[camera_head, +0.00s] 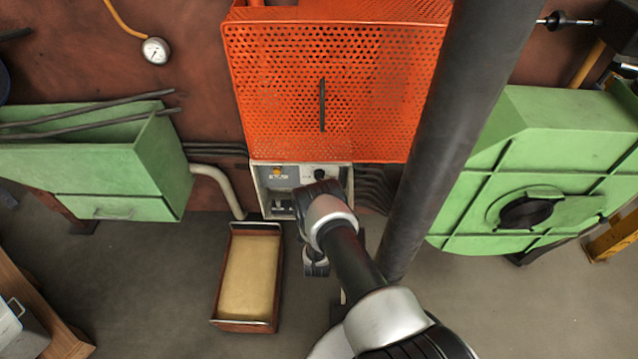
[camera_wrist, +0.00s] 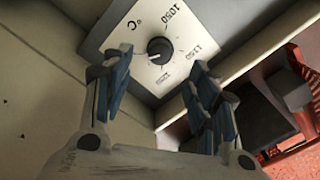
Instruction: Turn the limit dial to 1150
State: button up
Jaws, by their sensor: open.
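The limit dial (camera_wrist: 159,50) is a black round knob on a white plate (camera_wrist: 178,22) in the wrist view. The plate carries the marks 1050, 1150 and °C; a small light mark shows on the knob's lower left edge. My gripper (camera_wrist: 158,62) is open, with one blue-padded finger on each side of the dial in the picture. I cannot tell whether the fingers touch it, and nothing is held. In the head view the dial (camera_head: 320,174) shows small on the grey control panel (camera_head: 256,190), just above my arm. My gripper's fingers are hidden there.
An orange perforated guard (camera_head: 280,90) hangs just above the panel. A brown tray (camera_head: 219,292) stands on the floor at lower left. Green cabinets stand left (camera_head: 110,160) and right (camera_head: 560,140). A dark edge (camera_wrist: 220,75) and red parts lie right of the plate in the wrist view.

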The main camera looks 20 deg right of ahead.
aim_at(319, 178)
jog(key=b+x, duration=0.2)
jog(key=x, duration=0.5)
jog(key=shift+w, duration=0.1)
jog(key=shift+c, duration=0.5)
jog(key=c, duration=1)
